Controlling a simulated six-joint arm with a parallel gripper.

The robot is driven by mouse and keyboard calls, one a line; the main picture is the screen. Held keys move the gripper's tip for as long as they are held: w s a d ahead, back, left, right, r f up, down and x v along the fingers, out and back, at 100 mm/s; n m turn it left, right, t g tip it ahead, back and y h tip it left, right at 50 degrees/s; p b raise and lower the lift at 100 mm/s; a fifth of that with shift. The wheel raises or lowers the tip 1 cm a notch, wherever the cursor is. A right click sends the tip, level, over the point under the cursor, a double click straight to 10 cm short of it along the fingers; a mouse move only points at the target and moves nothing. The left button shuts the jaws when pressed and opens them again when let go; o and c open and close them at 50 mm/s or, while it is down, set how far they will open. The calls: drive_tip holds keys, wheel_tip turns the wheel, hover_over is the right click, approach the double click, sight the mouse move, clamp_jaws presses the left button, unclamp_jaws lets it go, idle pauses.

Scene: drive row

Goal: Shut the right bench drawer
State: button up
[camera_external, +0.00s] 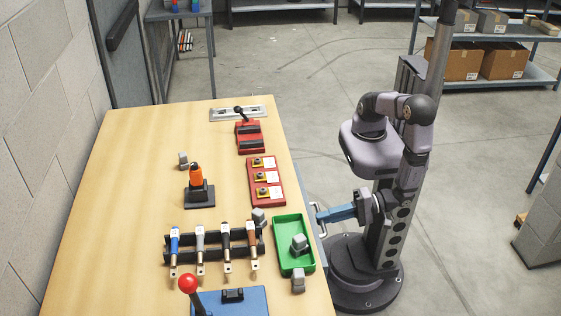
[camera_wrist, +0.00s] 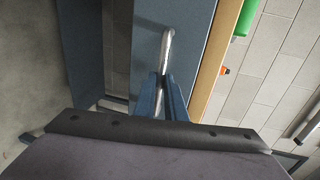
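The bench drawer shows in the wrist view as a blue-grey front (camera_wrist: 195,40) with a silver bar handle (camera_wrist: 166,45). In the external view its handle (camera_external: 321,229) sticks out past the bench's right edge, beside a thin grey strip of the drawer. How far the drawer stands out is hard to tell. My gripper (camera_external: 321,215) reaches in from the right at the handle. In the wrist view the blue fingers (camera_wrist: 162,80) come together around the handle bar, one on each side. The bench top hides most of the drawer in the external view.
The wooden bench top (camera_external: 130,190) carries a green tray (camera_external: 279,232) near the right edge, a red switch panel (camera_external: 266,180), a tool rack (camera_external: 212,247) and an orange-topped device (camera_external: 196,180). The floor right of the bench is clear around my base.

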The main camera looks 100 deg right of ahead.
sight(313, 218)
drive_tip(key=shift+w+r+p, duration=0.1)
drive_tip(key=shift+w+p, duration=0.3)
drive_tip(key=shift+w, duration=1.6)
clamp_jaws()
drive_tip(key=o, duration=0.7)
unclamp_jaws()
drive_tip(key=shift+w, duration=0.1)
drive_tip(key=shift+c, duration=0.2)
drive_tip(key=v, duration=0.7)
